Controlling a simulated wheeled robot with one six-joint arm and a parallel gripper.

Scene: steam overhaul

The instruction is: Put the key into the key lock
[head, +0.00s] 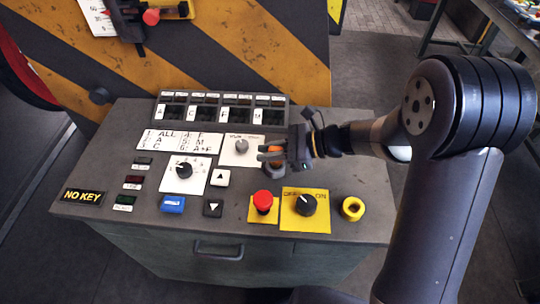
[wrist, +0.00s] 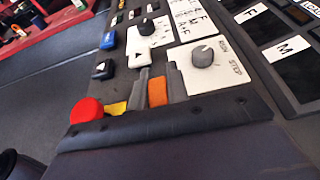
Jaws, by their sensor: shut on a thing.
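My gripper (head: 268,153) is over the right part of the grey control panel. It is shut on an orange piece (head: 276,150), which I take to be the key. In the wrist view the orange piece (wrist: 157,92) sits between the two grey fingers of my gripper (wrist: 159,88). The rest of the key is hidden. A dark rounded fitting (head: 274,169) shows just below the orange piece; I cannot tell whether they touch. A yellow ring with a dark centre (head: 352,208) at the panel's right front may be the key lock. A sign (head: 83,197) reads "NO KEY".
A red button (head: 263,200) and a yellow-plated OFF/ON knob (head: 306,204) stand in front of my gripper. A grey knob on a white plate (head: 240,146) is just left of it. A raised switch row (head: 220,110) lies behind. The panel's front edge is clear.

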